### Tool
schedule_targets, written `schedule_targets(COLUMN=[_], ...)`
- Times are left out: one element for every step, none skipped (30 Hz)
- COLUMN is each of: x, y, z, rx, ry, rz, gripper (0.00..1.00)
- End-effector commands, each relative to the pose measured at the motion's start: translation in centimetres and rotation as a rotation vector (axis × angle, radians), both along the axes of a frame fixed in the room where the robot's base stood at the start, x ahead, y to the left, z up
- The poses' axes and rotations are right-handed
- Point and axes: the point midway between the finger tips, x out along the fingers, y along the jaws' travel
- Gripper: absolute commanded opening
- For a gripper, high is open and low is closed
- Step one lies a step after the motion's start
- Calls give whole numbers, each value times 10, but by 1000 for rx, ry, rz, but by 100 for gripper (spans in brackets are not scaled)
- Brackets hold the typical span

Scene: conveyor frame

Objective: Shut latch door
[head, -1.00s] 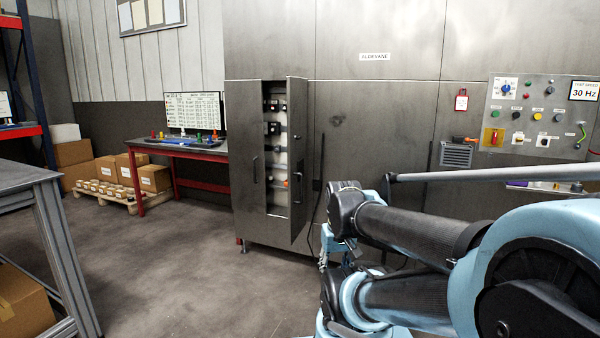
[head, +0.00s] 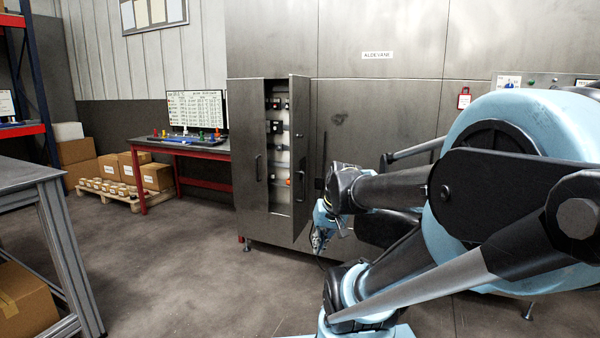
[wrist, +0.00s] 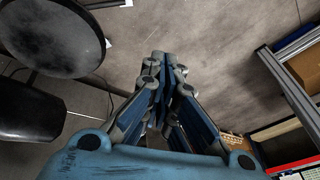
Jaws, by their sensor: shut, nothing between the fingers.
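The grey metal cabinet has a tall right-hand door (head: 301,155) that stands open, swung outward, with a dark pull handle and a small lock above it. The left-hand door (head: 250,160) is closed. Between them the opening shows switches and wiring (head: 279,135). My gripper (head: 318,240) is low, just right of the open door's lower part, and partly hidden by my arm. Whether it touches the door cannot be told. In the wrist view my gripper (wrist: 168,62) has its fingers together and empty, over bare floor. The door is not recognisable in that view.
A red-legged bench (head: 190,147) with a monitor stands left of the cabinet. A grey-framed table (head: 50,190) is at the near left. The floor before the cabinet (head: 190,260) is clear.

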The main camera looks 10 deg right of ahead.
Motion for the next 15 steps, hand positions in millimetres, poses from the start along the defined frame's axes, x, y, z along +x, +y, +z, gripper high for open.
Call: schedule_targets(x=[16, 24, 36, 45, 54, 66, 74, 84, 96, 105, 114, 127, 136, 145, 157], y=[5, 8, 13, 16, 19, 23, 25, 28, 31, 33, 35, 37, 39, 40, 42], z=[7, 11, 15, 19, 23, 27, 31, 34, 39, 42, 45, 50, 53, 56, 60], rx=[34, 54, 82, 103, 123, 151, 172, 193, 220, 240, 261, 288, 309, 327, 355], ry=[-18, -29, -45, -56, -67, -82, -93, -105, -119, -130, -142, -156, -168, -179, -193], rz=[-11, -16, -25, -31, -38, -47, -54, -61, -71, -80, -88, -99, -108, -116, -128], gripper=[0, 0, 0, 0, 0, 0, 0, 0, 0, 0, 0, 0, 0, 0, 0])
